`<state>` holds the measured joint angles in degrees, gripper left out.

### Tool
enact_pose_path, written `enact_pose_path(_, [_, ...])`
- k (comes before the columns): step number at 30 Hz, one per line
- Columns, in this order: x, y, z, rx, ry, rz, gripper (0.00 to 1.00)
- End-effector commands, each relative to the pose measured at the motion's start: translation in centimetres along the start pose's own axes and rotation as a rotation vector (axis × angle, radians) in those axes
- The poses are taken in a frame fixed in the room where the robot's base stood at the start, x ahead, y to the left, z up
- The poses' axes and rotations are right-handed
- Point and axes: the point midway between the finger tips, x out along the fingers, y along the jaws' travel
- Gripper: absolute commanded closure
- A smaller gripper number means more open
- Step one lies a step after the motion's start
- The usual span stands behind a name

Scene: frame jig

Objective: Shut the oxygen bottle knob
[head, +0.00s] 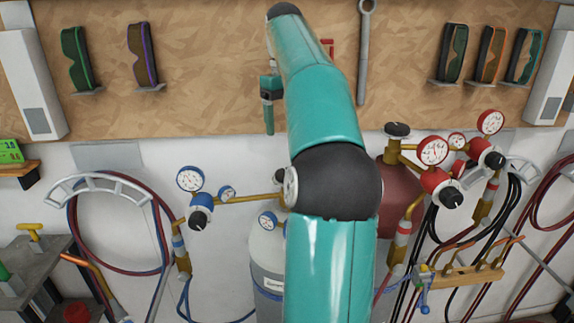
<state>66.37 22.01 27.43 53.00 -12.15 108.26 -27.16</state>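The pale grey bottle (267,252), with the blue-rimmed gauges (190,179) on its line, looks like the oxygen bottle. It stands at the wall, left of my teal arm, which hides its right part. A dark knob (280,176) shows above it, partly covered by my elbow joint. Whether this knob is open or shut cannot be seen. My arm rises through the middle of the head view. I cannot make out my gripper's fingers.
A dark red bottle (400,185) with a black top knob (397,130) and red gauges (432,151) stands to the right. Coiled hoses (112,270) hang at left. Goggles (76,58) and a wrench (364,60) hang on the board. A workbench (40,262) is at lower left.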

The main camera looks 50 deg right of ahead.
Motion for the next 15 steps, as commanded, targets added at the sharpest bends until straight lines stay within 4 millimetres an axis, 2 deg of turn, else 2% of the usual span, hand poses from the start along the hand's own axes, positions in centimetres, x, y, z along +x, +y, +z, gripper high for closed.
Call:
enact_pose_path(3, [-0.5, 0.1, 0.1, -0.135, 0.029, -0.011, 0.23])
enact_pose_path(8, [-0.2, 0.0, 0.2, -0.181, 0.035, -0.014, 0.23])
enact_pose_path(11, [0.7, -0.1, 0.2, -0.180, 0.034, -0.013, 0.23])
enact_pose_path(15, [2.8, -0.1, 0.3, -0.178, 0.031, -0.014, 0.23])
